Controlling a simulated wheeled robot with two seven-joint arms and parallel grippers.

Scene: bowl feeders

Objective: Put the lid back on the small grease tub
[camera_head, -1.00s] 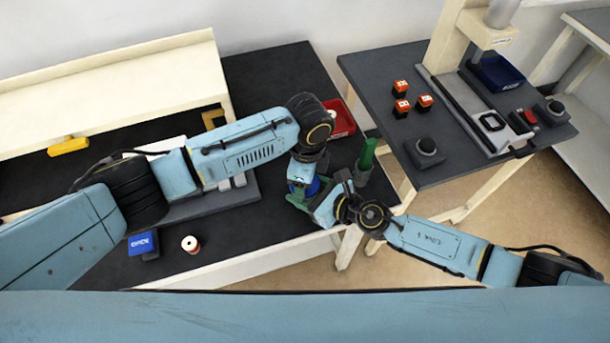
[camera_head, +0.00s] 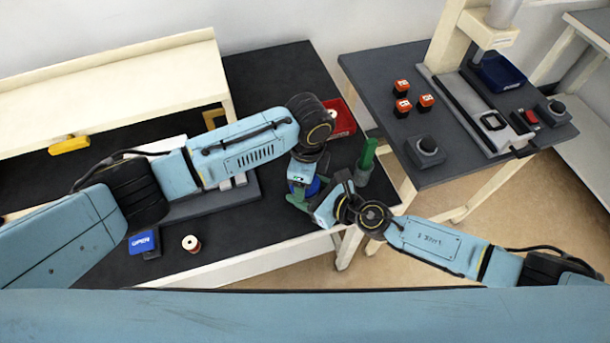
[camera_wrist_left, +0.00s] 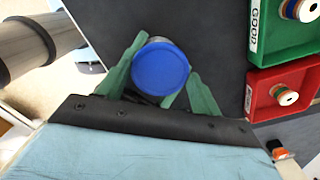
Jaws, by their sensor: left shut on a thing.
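The round blue lid (camera_wrist_left: 160,68) is between the green fingers of my left gripper (camera_wrist_left: 162,75) in the left wrist view. The gripper is shut on it. A thin pale edge shows at the lid's far side; I cannot tell whether this is the grease tub under it. In the head view the lid (camera_head: 313,187) is a small blue patch, mostly covered by my arms, near the table's front right corner. My right gripper (camera_head: 325,210) is close beside it; its fingers are not clear, so its opening cannot be told.
A green tray marked GOOD (camera_wrist_left: 282,52) and a red tray (camera_wrist_left: 262,114) holding spools lie right of the left gripper. A blue OPEN box (camera_head: 143,242) and a loose spool (camera_head: 191,244) are at the front. A side table (camera_head: 455,170) carries several orange blocks.

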